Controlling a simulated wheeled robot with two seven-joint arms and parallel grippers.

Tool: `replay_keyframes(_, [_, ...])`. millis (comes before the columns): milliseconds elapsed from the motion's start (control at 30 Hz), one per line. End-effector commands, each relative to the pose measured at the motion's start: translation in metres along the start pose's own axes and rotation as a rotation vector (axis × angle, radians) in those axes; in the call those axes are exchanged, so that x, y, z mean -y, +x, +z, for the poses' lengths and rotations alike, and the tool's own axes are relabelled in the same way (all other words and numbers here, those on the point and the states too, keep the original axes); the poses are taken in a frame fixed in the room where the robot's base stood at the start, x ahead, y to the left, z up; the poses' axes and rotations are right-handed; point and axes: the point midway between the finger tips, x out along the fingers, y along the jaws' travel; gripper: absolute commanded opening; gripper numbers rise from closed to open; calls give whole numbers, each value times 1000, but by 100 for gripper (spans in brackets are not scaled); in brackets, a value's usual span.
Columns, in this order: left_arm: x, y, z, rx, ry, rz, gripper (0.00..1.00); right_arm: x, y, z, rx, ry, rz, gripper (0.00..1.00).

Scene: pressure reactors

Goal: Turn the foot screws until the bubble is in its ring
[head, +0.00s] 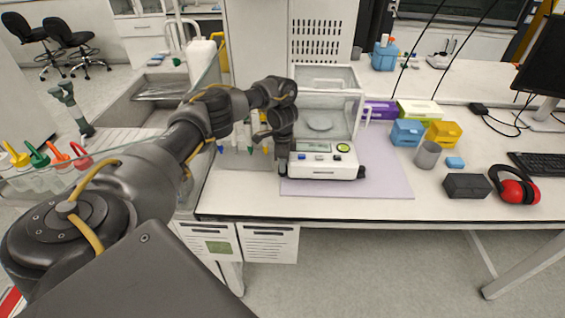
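The white analytical balance (322,162) with a glass draught shield (325,106) stands on a pale lilac mat (385,180). A round green spot (343,147) shows on the right of its front panel. It may be the bubble level; a bubble and ring are too small to make out. A dark foot screw (361,172) shows at the balance's front right corner. My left gripper (284,158) points down at the front left corner, where it hides the left foot. Whether it touches that foot, and its finger gap, cannot be told. My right gripper is out of view.
To the right stand a grey cup (428,154), a blue box (407,133), a yellow box (442,133), a black box (467,186) and red ear muffs (515,186). Small coloured-capped items stand left of the balance. The bench's front edge (400,222) runs close before the mat.

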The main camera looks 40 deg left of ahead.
Motion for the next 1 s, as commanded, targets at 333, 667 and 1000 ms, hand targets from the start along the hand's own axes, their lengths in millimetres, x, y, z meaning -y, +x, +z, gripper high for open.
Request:
replay_keyframes(333, [0, 0, 0, 0, 97, 1, 5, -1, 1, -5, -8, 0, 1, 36])
replay_keyframes(667, [0, 0, 0, 0, 133, 1, 5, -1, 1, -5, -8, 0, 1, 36])
replay_keyframes(1000, [0, 0, 0, 0, 132, 1, 50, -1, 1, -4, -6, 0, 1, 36])
